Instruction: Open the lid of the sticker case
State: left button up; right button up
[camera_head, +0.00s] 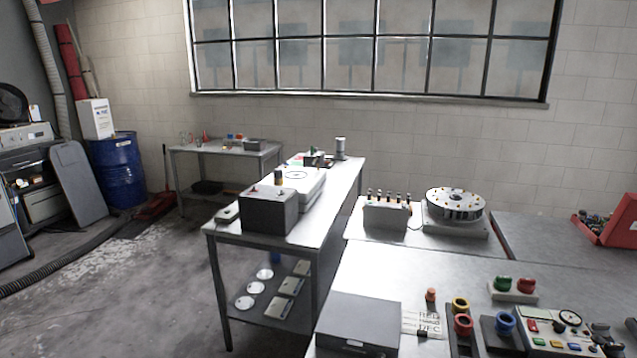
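A flat grey case (358,322) with a shut lid sits on the near metal table, at the bottom centre of the head view. A small light latch or label shows on its front face. It looks like the sticker case, though no marking on it confirms this. A white card with dark lettering (424,322) lies just right of it. Neither of my grippers is in view.
Right of the case stand a small orange piece (431,295), coloured rings (461,305) and a control panel with a gauge (560,330). A red toolbox (608,228) is far right. A long bench (335,195) stands behind; open floor (120,290) lies left.

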aim_at(358, 320)
jog(key=i+j, duration=0.1)
jog(key=j, duration=0.35)
jog(key=i+j, duration=0.15)
jog(key=j, duration=0.25)
jog(key=i+j+z, duration=0.1)
jog(key=j, duration=0.35)
